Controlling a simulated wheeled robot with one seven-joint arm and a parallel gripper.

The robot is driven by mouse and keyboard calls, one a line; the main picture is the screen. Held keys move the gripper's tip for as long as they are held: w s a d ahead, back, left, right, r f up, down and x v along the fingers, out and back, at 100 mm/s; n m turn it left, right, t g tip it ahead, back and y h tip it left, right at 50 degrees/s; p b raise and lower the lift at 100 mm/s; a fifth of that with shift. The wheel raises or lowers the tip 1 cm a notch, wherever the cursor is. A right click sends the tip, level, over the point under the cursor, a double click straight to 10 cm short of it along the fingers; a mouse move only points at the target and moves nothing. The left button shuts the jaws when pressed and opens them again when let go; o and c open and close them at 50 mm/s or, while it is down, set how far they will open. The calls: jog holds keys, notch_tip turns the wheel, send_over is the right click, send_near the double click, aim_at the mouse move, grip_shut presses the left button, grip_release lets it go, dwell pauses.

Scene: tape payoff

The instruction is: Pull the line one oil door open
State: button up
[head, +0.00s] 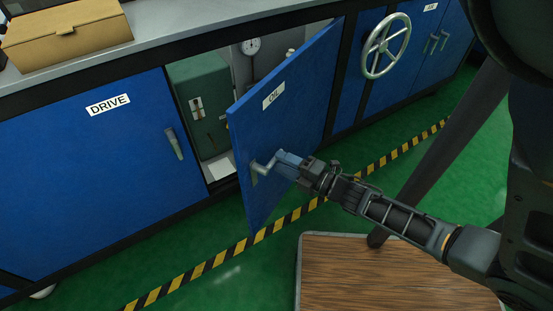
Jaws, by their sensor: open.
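The blue oil door (290,110), labelled OIL, stands partly open, swung out from the cabinet front with its hinge side at the right. Its bent metal handle (262,168) sits low near the free edge. My gripper (283,163) is right at the handle from the right side, its fingers overlapping the handle's outer end. The jaws are open, and I cannot tell whether they touch the handle. Inside the opening are a green box (203,100) and a round gauge (250,46).
The closed DRIVE door (95,170) is at left. A handwheel (386,46) sticks out at right. A yellow-black floor stripe (190,274) runs below the doors. A wood-topped surface (390,285) stands below my arm. A cardboard box (66,30) sits on the worktop.

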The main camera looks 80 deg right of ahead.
jog(key=shift+v, duration=2.35)
jog(key=shift+c, duration=0.2)
